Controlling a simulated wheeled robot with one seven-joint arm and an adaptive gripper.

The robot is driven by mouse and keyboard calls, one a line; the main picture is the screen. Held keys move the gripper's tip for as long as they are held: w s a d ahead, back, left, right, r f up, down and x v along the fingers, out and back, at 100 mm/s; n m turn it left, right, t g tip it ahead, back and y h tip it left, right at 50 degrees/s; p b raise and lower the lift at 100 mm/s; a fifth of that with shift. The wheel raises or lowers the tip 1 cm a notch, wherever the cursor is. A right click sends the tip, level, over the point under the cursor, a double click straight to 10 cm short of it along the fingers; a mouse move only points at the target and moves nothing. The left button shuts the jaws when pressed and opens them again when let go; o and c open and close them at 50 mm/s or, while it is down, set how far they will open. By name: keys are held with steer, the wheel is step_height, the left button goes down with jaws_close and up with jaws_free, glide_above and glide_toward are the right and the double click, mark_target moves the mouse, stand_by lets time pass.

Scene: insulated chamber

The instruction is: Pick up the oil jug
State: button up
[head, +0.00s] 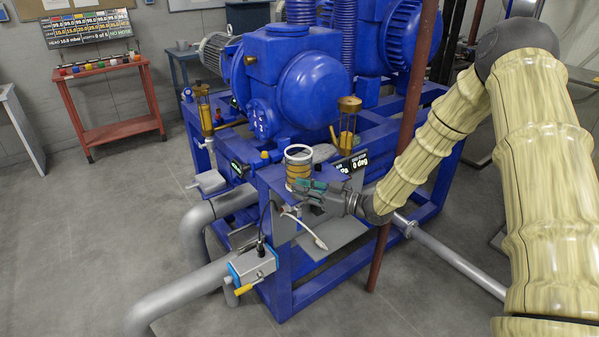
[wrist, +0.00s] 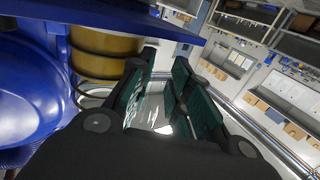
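An open-topped cylinder with a pale rim and amber bands (head: 299,167) stands at the front corner of the blue machine frame. It looks like the oil jug, though I cannot be sure. An amber cylinder with dark bands (wrist: 105,50) shows at upper left in the wrist view, beside the left finger. My gripper (head: 302,190), with green finger pads, is just in front of the cylinder's lower part in the head view. In the wrist view my gripper (wrist: 163,95) is open, with a gap between the pads. The cylinder is outside that gap.
Large blue pumps (head: 310,90) stand behind the cylinder. A dark red upright pole (head: 402,130) rises close to my arm. A grey box with a yellow handle (head: 253,265) and silver pipes (head: 175,295) are at front left. The floor at left is clear around a red cart (head: 120,130).

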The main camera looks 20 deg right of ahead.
mark_target(303, 180)
jaws_close()
steer(key=shift+r, duration=0.15)
steer(key=shift+r+b, duration=0.45)
steer(key=shift+r, duration=1.05)
steer(key=shift+s+r, duration=0.15)
steer(key=s+a+r+b, duration=0.1)
steer(key=s+a+b, duration=0.1)
steer(key=s, duration=1.3)
steer(key=shift+s+r+b, duration=0.15)
steer(key=shift+r+b, duration=0.1)
steer(key=shift+b, duration=0.05)
